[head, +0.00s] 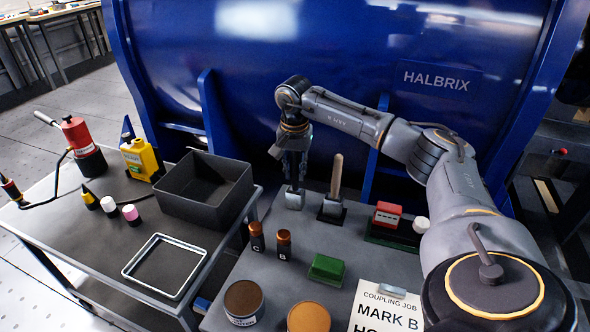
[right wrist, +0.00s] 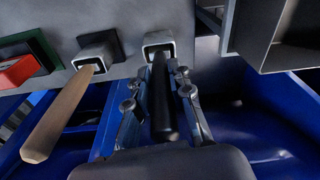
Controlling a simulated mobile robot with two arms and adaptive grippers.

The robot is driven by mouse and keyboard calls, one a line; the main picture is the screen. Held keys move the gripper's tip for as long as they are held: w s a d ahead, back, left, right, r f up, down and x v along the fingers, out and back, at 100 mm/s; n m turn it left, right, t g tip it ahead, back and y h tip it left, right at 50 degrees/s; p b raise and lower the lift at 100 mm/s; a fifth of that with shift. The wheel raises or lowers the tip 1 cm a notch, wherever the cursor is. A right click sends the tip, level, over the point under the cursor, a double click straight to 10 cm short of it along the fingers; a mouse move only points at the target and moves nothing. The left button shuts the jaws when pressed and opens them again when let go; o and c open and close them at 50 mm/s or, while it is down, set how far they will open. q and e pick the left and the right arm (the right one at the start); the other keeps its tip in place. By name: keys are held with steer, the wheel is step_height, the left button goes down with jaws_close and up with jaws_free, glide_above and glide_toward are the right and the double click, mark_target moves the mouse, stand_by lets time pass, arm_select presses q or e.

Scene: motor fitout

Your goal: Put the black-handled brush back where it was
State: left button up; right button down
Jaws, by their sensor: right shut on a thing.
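My right gripper (head: 294,178) points down over the far edge of the grey table, right above a square metal holder (head: 294,199). It is shut on the black-handled brush, whose dark handle (right wrist: 162,98) stands between the fingers in the right wrist view. The handle's far end meets the mouth of the square holder (right wrist: 158,42); I cannot tell how deep it sits. In the head view the brush is mostly hidden by the gripper. A wooden-handled brush (head: 337,173) stands in a similar holder (head: 331,208) to the right. My left gripper is not in view.
A red block (head: 387,214) sits in a dark green tray right of the holders. Brown bottles (head: 256,237), a green block (head: 326,269) and round tins (head: 243,302) stand nearer. A dark open bin (head: 205,188) is on the left cart. The blue tank (head: 330,60) rises close behind.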

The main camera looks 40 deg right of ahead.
steer(key=c, duration=1.2)
jaws_free()
steer(key=shift+f, duration=0.15)
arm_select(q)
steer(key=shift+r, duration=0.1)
arm_select(e)
steer(key=shift+r, duration=0.5)
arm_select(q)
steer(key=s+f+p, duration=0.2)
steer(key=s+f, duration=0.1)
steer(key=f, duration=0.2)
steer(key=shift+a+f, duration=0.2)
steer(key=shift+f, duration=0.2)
arm_select(e)
steer(key=r, duration=1.1)
steer(key=shift+s+a+r, duration=0.2)
steer(key=shift+s+a, duration=0.15)
steer(key=shift+a, duration=0.05)
